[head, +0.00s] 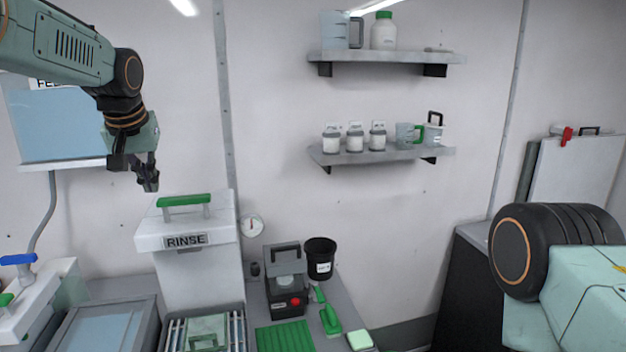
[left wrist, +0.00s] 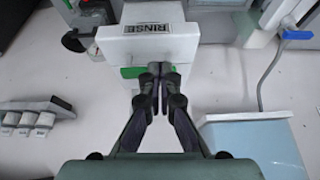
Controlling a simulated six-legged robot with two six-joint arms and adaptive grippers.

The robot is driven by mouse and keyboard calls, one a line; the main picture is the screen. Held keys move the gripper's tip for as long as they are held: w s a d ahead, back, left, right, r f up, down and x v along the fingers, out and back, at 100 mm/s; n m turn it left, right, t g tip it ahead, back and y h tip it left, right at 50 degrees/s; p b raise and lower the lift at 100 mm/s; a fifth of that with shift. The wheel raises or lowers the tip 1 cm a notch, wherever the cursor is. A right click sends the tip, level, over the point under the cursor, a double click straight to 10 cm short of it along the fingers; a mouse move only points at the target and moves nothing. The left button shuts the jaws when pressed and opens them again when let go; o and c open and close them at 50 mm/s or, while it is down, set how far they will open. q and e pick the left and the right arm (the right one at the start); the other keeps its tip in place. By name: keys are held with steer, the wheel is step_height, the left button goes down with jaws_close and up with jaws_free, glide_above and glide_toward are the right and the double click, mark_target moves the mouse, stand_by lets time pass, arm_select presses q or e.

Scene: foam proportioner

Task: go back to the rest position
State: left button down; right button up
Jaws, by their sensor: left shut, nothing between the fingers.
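My left gripper (head: 147,178) hangs at the upper left in the head view, above and left of the white rinse box. It is shut and empty; in the left wrist view its two fingertips (left wrist: 157,72) meet in front of the box. The rinse box (head: 186,240) has a white lid with a green handle and a RINSE label; it also shows upside down from the gripper's side in the left wrist view (left wrist: 150,45). Part of my right arm shows at the right edge of the head view, but its gripper is out of the picture.
A counter holds a black device with a red button (head: 286,280), a black cup (head: 320,258), a green ribbed mat (head: 284,337) and a green brush (head: 329,319). Two wall shelves (head: 385,57) carry jugs and jars. A blue-panelled tank (head: 60,125) is behind my left arm.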

arm_select(q)
steer(key=d+f+m+t+h+b, duration=0.1)
steer(key=d+f+m+t+b, duration=0.25)
steer(key=f, duration=1.45)
steer(key=s+d+f+n+g+b, duration=0.1)
steer(key=s+f+b, duration=0.25)
steer(key=f, duration=0.65)
steer(key=s+d+f+n+b, duration=0.15)
steer(key=s+f, duration=0.35)
steer(key=f, duration=0.5)
steer(key=s+d+f+g+b, duration=0.1)
steer(key=s+f+g+b, duration=0.2)
steer(key=s+f+b, duration=0.5)
steer(key=s+d+f+m+g+b, duration=0.1)
steer(key=s+f+g+b, duration=0.3)
steer(key=s+f, duration=2)
steer(key=s+b, duration=0.4)
steer(key=s, duration=0.2)
steer(key=shift+b, duration=0.4)
